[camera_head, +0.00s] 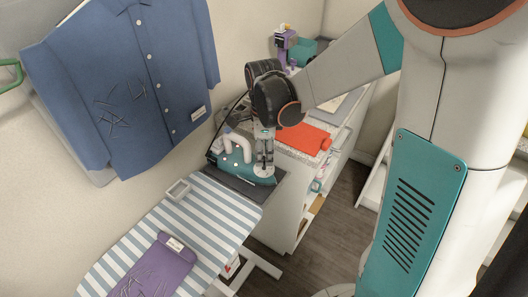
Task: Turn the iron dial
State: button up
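The iron (225,158) has a teal body and a pale, arched handle (243,145). It sits on the dark rest at the far end of the striped ironing board. My gripper (263,170) points down at the right part of the iron, to the right of the handle. A pale round part shows at the fingertips; it may be the dial, but I cannot tell for sure. The fingers look close together, and their grip is too small to judge. Whether they touch the iron is unclear.
The striped ironing board (205,215) holds a small grey square item (178,190) and a folded purple garment (150,270). A blue shirt (130,80) hangs on the left wall. Behind the gripper, a counter holds a red item (303,138). Wooden floor (335,215) is open at right.

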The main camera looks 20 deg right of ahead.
aim_at(264, 157)
notch_tip(264, 157, up, 12)
dwell(0.7)
jog(key=shift+s, duration=0.1)
jog(key=s+r+n+t, duration=0.1)
jog(key=s+n+t, duration=0.6)
jog(key=s+n, duration=0.8)
jog(key=n, duration=0.6)
jog(key=shift+n, duration=0.3)
